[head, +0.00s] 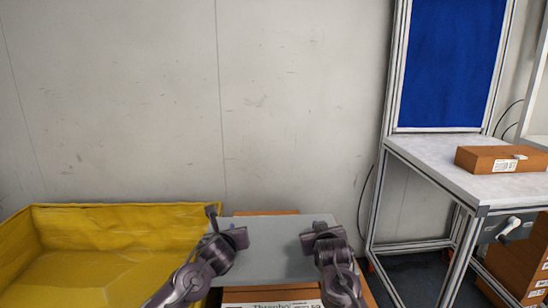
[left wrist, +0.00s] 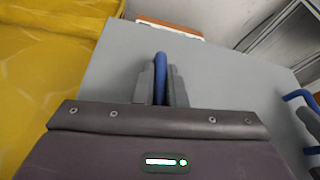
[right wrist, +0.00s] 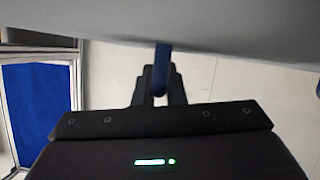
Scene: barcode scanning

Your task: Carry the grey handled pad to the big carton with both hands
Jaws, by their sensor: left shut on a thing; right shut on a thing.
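The flat grey pad (head: 275,262) is between my two grippers in the head view. It is over the big brown carton (head: 270,290), whose labelled front edge and back edge show past it. I cannot tell whether the pad touches the carton. My left gripper (left wrist: 160,88) is shut on a blue handle (left wrist: 160,62) at one side of the pad. My right gripper (right wrist: 160,85) is shut on the other blue handle (right wrist: 161,62). The grippers also show in the head view, left (head: 226,234) and right (head: 320,236). The arms hide parts of the pad.
A large yellow bin (head: 110,235) stands left of the carton. At the right is a white-topped workbench (head: 430,168) with a small brown box (head: 500,159) on it. A white handheld scanner (head: 509,228) hangs below, near stacked boxes (head: 515,268). A bare wall is behind.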

